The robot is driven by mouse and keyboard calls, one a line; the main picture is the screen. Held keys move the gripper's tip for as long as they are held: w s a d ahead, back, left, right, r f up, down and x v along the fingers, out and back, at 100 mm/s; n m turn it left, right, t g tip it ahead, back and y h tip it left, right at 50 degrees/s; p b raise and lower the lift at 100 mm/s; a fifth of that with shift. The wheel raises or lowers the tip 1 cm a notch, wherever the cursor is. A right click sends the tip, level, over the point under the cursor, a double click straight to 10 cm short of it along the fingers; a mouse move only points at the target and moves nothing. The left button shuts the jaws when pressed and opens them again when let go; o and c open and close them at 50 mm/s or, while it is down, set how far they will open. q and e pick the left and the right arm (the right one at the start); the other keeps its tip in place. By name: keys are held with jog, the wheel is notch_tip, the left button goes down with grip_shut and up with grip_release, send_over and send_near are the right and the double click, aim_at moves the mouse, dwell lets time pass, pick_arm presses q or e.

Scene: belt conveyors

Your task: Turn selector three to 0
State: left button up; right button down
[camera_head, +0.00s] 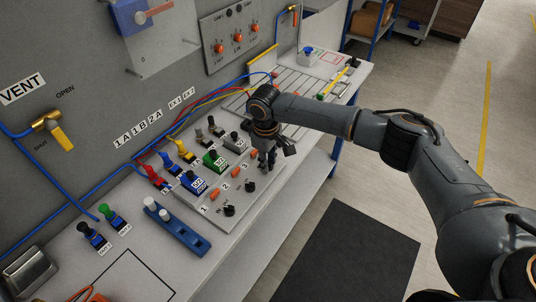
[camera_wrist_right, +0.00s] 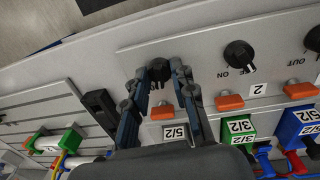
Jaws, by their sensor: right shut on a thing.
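Selector three is a small black knob (camera_wrist_right: 157,75) on the light grey panel, seen between the fingertips in the right wrist view. My right gripper (camera_wrist_right: 160,72) is shut on it, with one finger on each side. In the head view my right gripper (camera_head: 268,160) comes down over the panel beside the number 3 and hides this selector. Which mark the knob points to is hidden by the fingers. Selector two (camera_head: 250,186) and selector one (camera_head: 229,210) are black knobs nearer the front. Selector two also shows in the right wrist view (camera_wrist_right: 240,55). My left gripper is not in view.
Green (camera_head: 215,160) and blue (camera_head: 194,183) valve blocks with hoses stand behind. A slotted plate (camera_head: 290,85) lies beyond the gripper. The floor in front of the bench holds a dark mat (camera_head: 350,255).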

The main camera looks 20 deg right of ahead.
jog(key=n+p, duration=0.2)
jog(key=n, duration=0.1)
jog(key=shift+s+n, duration=0.1)
jog(key=shift+n, duration=0.2)
jog(key=shift+n+p, duration=0.7)
jog(key=shift+n, duration=1.3)
jog(key=shift+f+y, duration=0.1)
jog(key=shift+y, duration=0.2)
jog(key=c, duration=1.1)
grip_release()
jog(key=shift+r, duration=0.3)
jog(key=r, duration=1.1)
jog(key=shift+s+r, duration=0.25)
jog(key=shift+s, duration=0.05)
jog(key=shift+a+f, duration=0.1)
